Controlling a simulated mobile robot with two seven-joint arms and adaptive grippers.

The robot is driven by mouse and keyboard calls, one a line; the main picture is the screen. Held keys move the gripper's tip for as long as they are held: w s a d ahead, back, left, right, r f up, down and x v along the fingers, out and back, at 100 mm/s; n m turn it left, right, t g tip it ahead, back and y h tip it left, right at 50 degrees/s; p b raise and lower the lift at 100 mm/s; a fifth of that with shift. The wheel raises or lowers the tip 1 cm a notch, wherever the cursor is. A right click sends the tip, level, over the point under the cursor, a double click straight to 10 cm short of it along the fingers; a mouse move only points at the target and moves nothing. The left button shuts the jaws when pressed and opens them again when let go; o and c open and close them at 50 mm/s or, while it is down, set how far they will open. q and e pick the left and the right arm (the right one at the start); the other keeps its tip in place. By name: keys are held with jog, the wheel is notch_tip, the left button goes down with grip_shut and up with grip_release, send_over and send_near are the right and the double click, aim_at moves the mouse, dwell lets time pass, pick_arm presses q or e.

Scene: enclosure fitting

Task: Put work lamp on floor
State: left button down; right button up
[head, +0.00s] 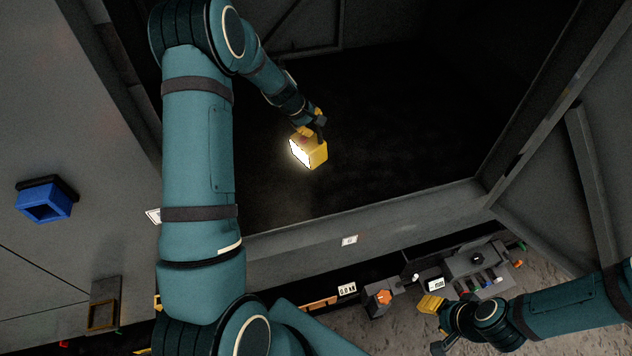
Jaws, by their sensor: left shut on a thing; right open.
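A yellow work lamp (317,154) with a lit white face is in the upper middle of the head view, over the dark interior of the enclosure. My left gripper (314,125) is shut on the lamp at its top. I cannot tell how high the lamp is above the dark floor (390,120). My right gripper (436,325) is open at the lower right, near the equipment outside the enclosure and apart from the lamp.
A grey sill (390,217) runs along the enclosure's near edge. A blue box (43,203) is at the left. The dark interior around the lamp looks clear.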

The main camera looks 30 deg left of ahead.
aim_at(316, 143)
pick_arm(q)
jog(key=f+b, duration=0.3)
jog(key=f, duration=0.1)
jog(key=shift+w+a, duration=0.1)
jog(key=shift+w, duration=0.15)
jog(key=shift+s+d+p, duration=0.8)
jog(key=shift+d+p, duration=0.25)
jog(key=shift+p, duration=0.05)
jog(key=shift+s+d+f+g, duration=0.15)
jog(key=shift+s+f+g, duration=0.05)
jog(key=shift+f+g, duration=0.1)
notch_tip(316, 143, down, 10)
jog(key=shift+r+b, duration=0.15)
jog(key=shift+b, duration=1.05)
jog(key=shift+r, duration=0.1)
pick_arm(e)
jog(key=f, duration=0.4)
jog(key=shift+s+a+f, duration=0.1)
jog(key=shift+s+a, duration=0.1)
jog(key=shift+s, duration=0.05)
pick_arm(q)
jog(key=c, duration=1.1)
grip_release()
